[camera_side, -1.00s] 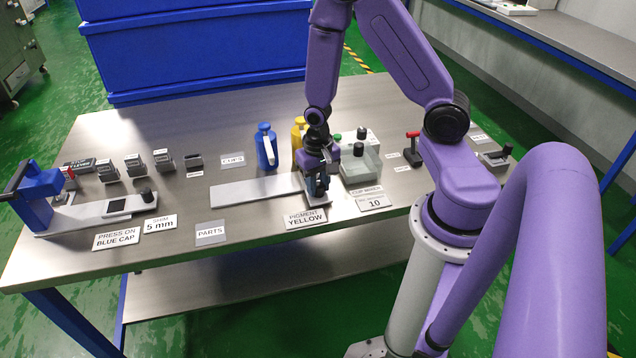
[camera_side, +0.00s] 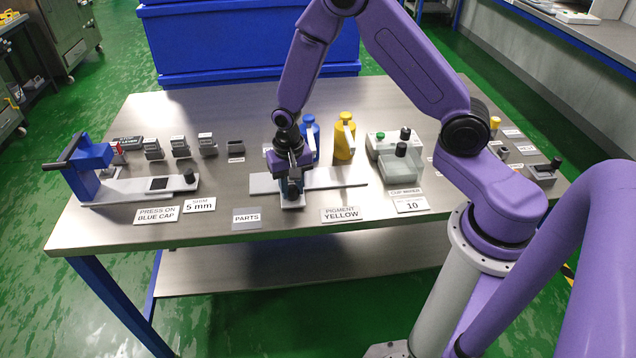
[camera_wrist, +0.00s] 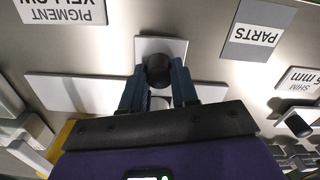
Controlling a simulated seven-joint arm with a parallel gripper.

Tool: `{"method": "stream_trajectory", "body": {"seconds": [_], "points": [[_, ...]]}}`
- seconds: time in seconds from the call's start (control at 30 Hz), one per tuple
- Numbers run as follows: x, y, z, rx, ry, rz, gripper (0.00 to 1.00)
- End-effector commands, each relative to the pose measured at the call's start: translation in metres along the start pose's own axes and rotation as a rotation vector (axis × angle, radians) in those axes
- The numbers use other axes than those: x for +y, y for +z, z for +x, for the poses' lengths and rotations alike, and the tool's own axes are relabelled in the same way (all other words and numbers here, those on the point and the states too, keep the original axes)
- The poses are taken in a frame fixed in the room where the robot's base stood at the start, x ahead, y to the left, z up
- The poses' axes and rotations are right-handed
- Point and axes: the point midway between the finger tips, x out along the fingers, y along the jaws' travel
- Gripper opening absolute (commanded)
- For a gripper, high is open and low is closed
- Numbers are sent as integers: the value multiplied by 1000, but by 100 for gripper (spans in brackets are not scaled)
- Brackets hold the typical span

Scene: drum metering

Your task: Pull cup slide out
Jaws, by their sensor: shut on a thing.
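The cup slide is a small white plate (camera_side: 292,205) with a black knob (camera_wrist: 158,68). It sits across a long white rail (camera_side: 335,178), towards the rail's left end. In the wrist view the slide's plate (camera_wrist: 160,44) shows beyond the knob, and the rail (camera_wrist: 75,92) passes behind my fingers. My gripper (camera_side: 291,187) points down and is shut on the knob, with one finger on each side (camera_wrist: 158,86). In the side view my gripper hides most of the knob and part of the slide.
A blue bottle (camera_side: 310,140) and a yellow bottle (camera_side: 345,137) stand behind the rail. A grey cup-maker box (camera_side: 400,155) is to the right. A blue press (camera_side: 88,170) stands at the left. A PARTS label (camera_side: 246,217) and a PIGMENT YELLOW sign (camera_side: 341,214) lie in front.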

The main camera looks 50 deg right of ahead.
Motion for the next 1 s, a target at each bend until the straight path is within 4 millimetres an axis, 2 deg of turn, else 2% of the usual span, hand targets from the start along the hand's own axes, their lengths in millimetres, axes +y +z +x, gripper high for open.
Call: {"method": "stream_trajectory", "body": {"seconds": [0.1, 0.3, 0.77, 0.8, 0.87, 0.9, 1.0], "points": [[-20, -6, 0, 3, -4, -1, 0], [-38, -10, -1, 2, -3, 1, 0], [-46, -13, -1, 8, -11, 0, 0], [-46, -13, -1, 8, -11, -1, 32], [-46, -13, -1, 8, -10, -1, 52], [-45, -13, -1, 7, -9, -1, 54], [-44, -12, -1, 5, -6, 0, 54]]}}
